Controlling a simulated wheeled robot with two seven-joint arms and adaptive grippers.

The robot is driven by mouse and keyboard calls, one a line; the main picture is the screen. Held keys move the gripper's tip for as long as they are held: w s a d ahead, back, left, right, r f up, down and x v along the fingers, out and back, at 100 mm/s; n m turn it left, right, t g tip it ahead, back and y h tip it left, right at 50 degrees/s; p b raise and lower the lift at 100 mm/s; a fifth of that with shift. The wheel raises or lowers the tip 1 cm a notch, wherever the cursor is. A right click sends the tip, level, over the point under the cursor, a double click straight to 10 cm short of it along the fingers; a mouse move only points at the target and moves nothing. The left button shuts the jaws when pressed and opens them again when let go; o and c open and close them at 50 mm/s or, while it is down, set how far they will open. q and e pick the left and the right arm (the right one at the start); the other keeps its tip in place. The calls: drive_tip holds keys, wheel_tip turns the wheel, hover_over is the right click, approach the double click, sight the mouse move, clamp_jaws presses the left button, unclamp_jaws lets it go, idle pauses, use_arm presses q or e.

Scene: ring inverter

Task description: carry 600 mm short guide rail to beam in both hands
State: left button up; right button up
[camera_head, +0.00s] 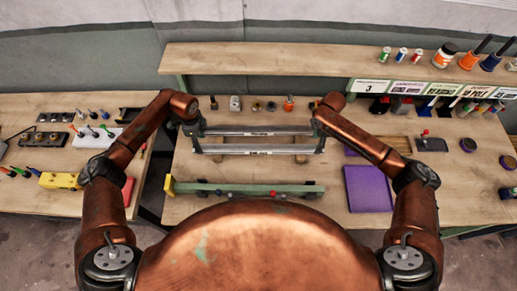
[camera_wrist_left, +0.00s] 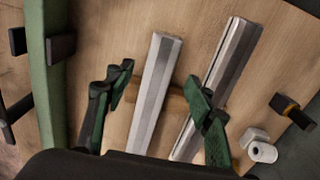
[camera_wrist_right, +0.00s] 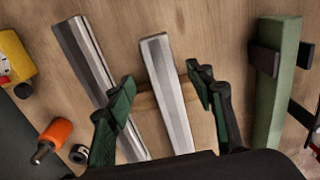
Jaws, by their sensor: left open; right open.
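Two grey metal guide rails lie parallel on the table, a nearer rail (camera_head: 230,149) and a farther rail (camera_head: 228,130). Each has a small label too small to read, so I cannot tell which is the 600 mm short one. My left gripper (camera_wrist_left: 156,108) is open, its fingers on either side of the nearer rail (camera_wrist_left: 157,85). My right gripper (camera_wrist_right: 165,105) is open, also straddling the nearer rail (camera_wrist_right: 163,80) toward its other end. Whether the fingers touch it is unclear. A green beam (camera_head: 240,187) lies nearer to me, parallel to the rails.
Wooden supports (camera_head: 300,158) lie under the rails. A purple mat (camera_head: 368,189) lies right of the beam. Small parts, including an orange one (camera_wrist_right: 57,133), stand behind the rails. A shelf (camera_head: 270,57) spans the back.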

sight(202, 146)
use_arm(q)
wheel_tip(202, 146, down, 3)
drive_tip(key=shift+r, duration=0.15)
use_arm(e)
wheel_tip(202, 146, down, 3)
drive_tip(key=shift+r, duration=0.1)
use_arm(q)
drive_tip(key=shift+s+f, duration=0.15)
drive_tip(key=shift+f, duration=0.4)
use_arm(e)
drive_tip(key=shift+s+f, duration=0.15)
drive_tip(key=shift+f, duration=0.4)
use_arm(q)
drive_tip(key=shift+w+f, duration=0.2)
drive_tip(key=shift+f, duration=0.05)
use_arm(e)
drive_tip(key=shift+f, duration=0.25)
use_arm(q)
drive_tip(key=shift+s, duration=0.1)
drive_tip(key=shift+c, duration=1.4)
use_arm(e)
drive_tip(key=shift+c, duration=1.4)
use_arm(q)
clamp_jaws()
use_arm(e)
clamp_jaws()
use_arm(q)
drive_tip(key=shift+r, duration=0.15)
use_arm(e)
drive_tip(key=shift+r, duration=0.15)
